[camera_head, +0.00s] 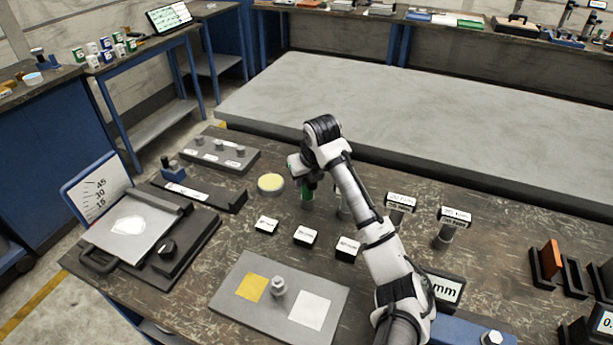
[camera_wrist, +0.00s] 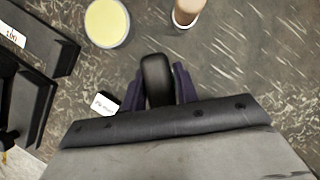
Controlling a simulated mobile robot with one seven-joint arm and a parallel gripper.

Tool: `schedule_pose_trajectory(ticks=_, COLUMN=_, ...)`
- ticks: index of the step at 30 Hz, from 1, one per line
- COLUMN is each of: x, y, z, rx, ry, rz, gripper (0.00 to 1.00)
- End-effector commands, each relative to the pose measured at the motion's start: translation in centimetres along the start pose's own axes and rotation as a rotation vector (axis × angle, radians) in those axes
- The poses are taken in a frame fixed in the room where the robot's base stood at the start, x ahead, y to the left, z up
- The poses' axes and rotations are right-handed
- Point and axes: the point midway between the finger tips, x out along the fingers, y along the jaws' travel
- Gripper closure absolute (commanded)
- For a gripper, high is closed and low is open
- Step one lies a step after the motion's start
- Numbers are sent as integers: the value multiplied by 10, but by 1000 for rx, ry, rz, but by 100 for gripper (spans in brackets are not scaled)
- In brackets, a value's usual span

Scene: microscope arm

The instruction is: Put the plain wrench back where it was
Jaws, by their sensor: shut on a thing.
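My gripper (camera_wrist: 158,85) is shut on a dark rounded handle (camera_wrist: 157,72) that stands between its two fingers in the wrist view. I cannot tell for sure that it is the plain wrench; the rest of it is hidden. In the head view my gripper (camera_head: 304,178) is over the middle of the bench, just right of a round yellow disc (camera_head: 271,183). A green piece (camera_head: 307,190) shows below it, partly covered. Black label blocks (camera_head: 266,225) stand in a row nearer the front; one also shows beside the fingers in the wrist view (camera_wrist: 104,104).
The yellow disc (camera_wrist: 107,22) and a tan-and-white cylinder (camera_wrist: 187,12) are close by in the wrist view. Labelled posts (camera_head: 447,232) stand to the right. A grey plate (camera_head: 250,312) with yellow and white squares lies in front. A dark rack (camera_head: 220,152) is behind left.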

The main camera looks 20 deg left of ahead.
Motion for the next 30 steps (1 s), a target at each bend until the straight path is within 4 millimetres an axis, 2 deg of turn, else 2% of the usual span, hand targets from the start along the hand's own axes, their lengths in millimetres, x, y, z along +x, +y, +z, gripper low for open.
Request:
schedule_pose_trajectory(ticks=4, x=3, y=0, z=-1, rx=0, ry=-2, rz=-1, gripper=100)
schedule_pose_trajectory(ticks=5, x=3, y=0, z=-1, rx=0, ry=0, rz=0, gripper=68)
schedule_pose_trajectory(ticks=9, x=2, y=0, z=-1, rx=0, ry=0, rz=0, gripper=49)
schedule_pose_trajectory(ticks=20, x=-2, y=0, z=1, rx=0, ry=0, rz=0, gripper=48)
schedule_pose_trajectory(ticks=23, x=-17, y=0, z=2, rx=0, ry=-2, rz=-1, gripper=48)
schedule_pose_trajectory(ticks=30, x=-70, y=-1, z=3, rx=0, ry=-2, rz=-1, gripper=48)
